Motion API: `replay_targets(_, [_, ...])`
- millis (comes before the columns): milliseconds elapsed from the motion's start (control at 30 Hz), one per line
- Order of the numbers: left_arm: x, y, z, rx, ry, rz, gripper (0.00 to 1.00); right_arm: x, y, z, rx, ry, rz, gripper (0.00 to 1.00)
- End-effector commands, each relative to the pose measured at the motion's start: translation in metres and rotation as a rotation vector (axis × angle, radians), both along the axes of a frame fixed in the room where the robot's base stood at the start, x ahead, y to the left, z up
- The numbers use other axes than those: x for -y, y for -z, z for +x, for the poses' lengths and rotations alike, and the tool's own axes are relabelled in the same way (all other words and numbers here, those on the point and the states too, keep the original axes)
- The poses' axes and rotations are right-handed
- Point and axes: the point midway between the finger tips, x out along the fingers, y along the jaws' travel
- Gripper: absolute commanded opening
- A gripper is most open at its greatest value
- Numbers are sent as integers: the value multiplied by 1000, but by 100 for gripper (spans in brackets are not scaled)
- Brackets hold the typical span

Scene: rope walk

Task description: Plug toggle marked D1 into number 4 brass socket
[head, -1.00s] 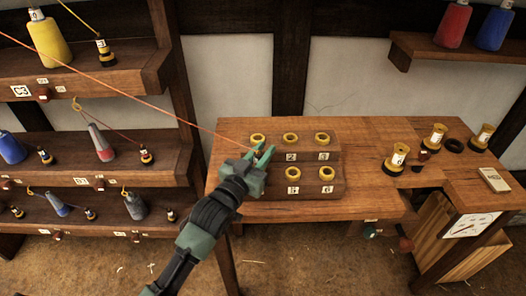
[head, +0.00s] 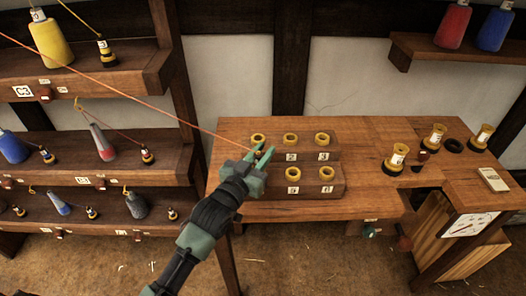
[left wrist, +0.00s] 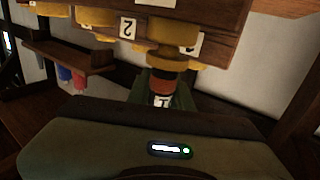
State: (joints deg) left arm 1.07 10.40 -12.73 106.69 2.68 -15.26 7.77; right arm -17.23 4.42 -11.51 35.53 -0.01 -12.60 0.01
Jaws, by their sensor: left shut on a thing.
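My left gripper (head: 263,154) is shut on a small toggle, with its fingertips over the left end of the wooden socket block (head: 334,190). An orange thread (head: 130,95) runs from the upper left to it. In the left wrist view the toggle (left wrist: 162,84) stands between the fingers with a dark red band and a white tag; its mark is only partly readable. A yellow ring lies right beyond it; I cannot tell whether they touch. Brass sockets show in two rows, including numbers 2 (head: 290,138), 3, 5 (head: 293,173) and 6. The front-left socket is hidden by my gripper.
A shelf rack (head: 150,75) with spools and toggles stands at the left. Several yellow bobbins (head: 397,158) and a dark ring (head: 453,145) stand on the table's right side. A wall shelf (head: 420,48) holds red and blue spools. The table between block and bobbins is clear.

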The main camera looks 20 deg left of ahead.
Motion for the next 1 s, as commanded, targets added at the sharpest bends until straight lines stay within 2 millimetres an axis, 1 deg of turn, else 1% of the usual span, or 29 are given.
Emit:
replay_targets(67, [0, -1, 0, 0, 0, 0, 0, 0, -2, 0, 0, 0, -1, 36])
replay_targets(433, [0, 1, 0, 0, 0, 0, 0, 3, -1, 0, 1, 0, -4, 36])
replay_targets(1000, [0, 12, 0, 0, 0, 0, 0, 4, 6, 0, 1, 0, -5, 36])
